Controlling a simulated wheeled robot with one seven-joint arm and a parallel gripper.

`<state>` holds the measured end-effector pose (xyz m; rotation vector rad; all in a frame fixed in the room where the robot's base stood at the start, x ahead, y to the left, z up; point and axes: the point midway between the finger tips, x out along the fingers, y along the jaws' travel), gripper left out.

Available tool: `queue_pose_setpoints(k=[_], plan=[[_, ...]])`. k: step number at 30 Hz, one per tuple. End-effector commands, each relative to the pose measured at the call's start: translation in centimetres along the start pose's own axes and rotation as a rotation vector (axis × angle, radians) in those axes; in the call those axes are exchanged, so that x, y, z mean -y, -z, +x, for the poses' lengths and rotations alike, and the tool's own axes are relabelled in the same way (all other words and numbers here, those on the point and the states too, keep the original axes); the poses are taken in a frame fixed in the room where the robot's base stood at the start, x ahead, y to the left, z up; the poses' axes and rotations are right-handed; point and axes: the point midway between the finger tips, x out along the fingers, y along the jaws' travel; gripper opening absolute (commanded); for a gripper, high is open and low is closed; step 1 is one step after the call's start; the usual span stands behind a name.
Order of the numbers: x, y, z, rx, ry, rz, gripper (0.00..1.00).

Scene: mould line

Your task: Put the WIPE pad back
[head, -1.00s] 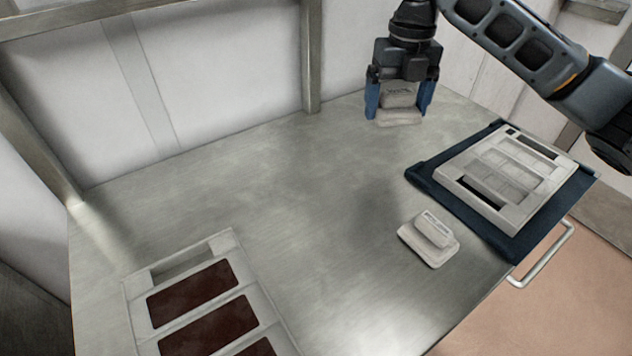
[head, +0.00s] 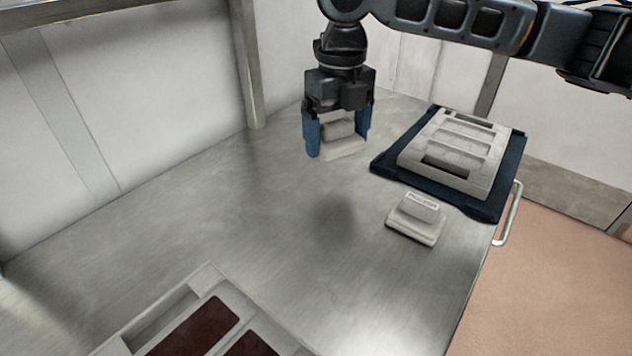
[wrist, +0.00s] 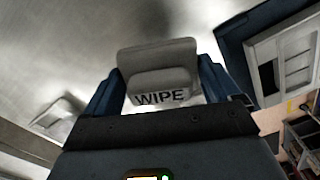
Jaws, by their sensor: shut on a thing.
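My gripper (head: 337,140) is shut on the WIPE pad (head: 343,148), a pale grey block with a wider base. The gripper's two blue fingers hold it from both sides above the steel table. In the wrist view the pad (wrist: 158,80) shows the word WIPE in dark letters between the blue fingers. A second pale pad (head: 415,220) with a small label, too small to read, sits on the table at the right. A pale tray with dark-filled slots (head: 207,277) lies at the bottom left, cut off by the picture edge.
A pale slotted mould frame (head: 482,127) lies on a dark blue mat (head: 391,165) at the table's right edge. A metal handle (head: 511,215) sticks out beside it. The middle of the steel table (head: 265,215) is clear. A wall and post stand behind.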

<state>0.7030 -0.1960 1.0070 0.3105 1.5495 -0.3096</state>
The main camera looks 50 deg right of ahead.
Motion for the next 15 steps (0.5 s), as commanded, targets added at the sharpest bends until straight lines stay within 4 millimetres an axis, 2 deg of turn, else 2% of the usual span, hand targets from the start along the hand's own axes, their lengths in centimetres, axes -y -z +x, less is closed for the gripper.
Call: queue_pose_setpoints(k=[3, 6, 10, 15], plan=[[-2.4, 0.9, 1.4, -0.001, 0.0, -0.006, 0.65], [-3.8, 1.4, 2.3, -0.001, 0.0, -0.003, 0.65], [-4.8, 1.8, 3.0, 0.0, 0.0, 0.0, 0.65], [-5.0, 1.9, 3.9, 0.0, 0.0, 0.002, 0.65]])
